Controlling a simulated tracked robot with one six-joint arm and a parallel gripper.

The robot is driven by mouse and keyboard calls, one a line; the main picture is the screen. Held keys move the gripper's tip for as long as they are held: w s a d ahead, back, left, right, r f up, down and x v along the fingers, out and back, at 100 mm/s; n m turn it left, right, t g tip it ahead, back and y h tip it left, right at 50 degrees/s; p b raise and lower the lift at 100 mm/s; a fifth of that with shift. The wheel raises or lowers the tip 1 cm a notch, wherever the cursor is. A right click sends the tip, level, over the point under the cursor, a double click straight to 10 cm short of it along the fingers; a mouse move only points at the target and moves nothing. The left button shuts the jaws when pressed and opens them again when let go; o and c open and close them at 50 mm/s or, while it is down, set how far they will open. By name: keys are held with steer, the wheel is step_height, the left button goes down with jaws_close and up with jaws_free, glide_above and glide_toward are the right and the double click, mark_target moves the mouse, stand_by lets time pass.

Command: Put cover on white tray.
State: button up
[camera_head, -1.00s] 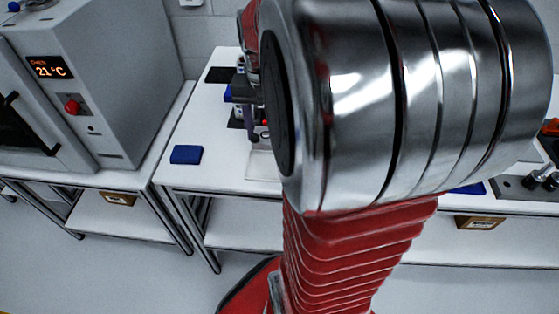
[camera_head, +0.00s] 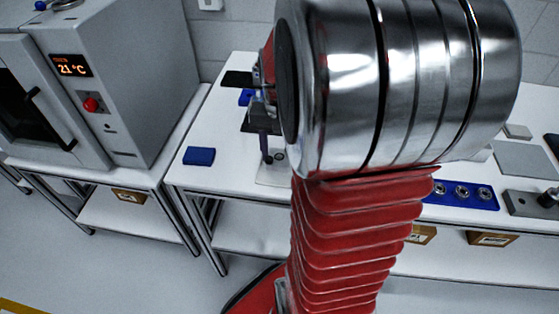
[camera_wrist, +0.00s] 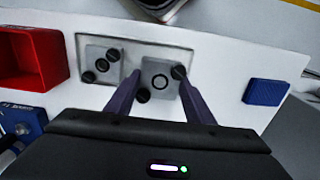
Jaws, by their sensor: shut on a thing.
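A light grey square cover (camera_wrist: 160,72) with a ring mark sits between the two purple fingers of my gripper (camera_wrist: 158,77) in the wrist view. The fingers are shut on it. The cover is over the right part of the white tray (camera_wrist: 130,49); I cannot tell whether it touches. A similar grey block (camera_wrist: 101,55) with dark round knobs sits at the tray's left. Dark round parts lie beside the cover. In the head view, my gripper (camera_head: 267,152) is low over the tray (camera_head: 268,178), partly hidden by my arm.
A blue block (camera_head: 199,156) lies left of the tray in the head view, and at right in the wrist view (camera_wrist: 265,92). A red bin (camera_wrist: 30,62) stands left of the tray in the wrist view. A blue holder (camera_head: 462,195) and a grey oven (camera_head: 120,80) flank the workspace.

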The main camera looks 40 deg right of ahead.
mark_target(279, 162)
steer(key=shift+f, duration=1.85)
steer(key=shift+f, duration=0.1)
steer(key=o, duration=1)
step_height(279, 162, up, 12)
steer(key=shift+r, duration=0.1)
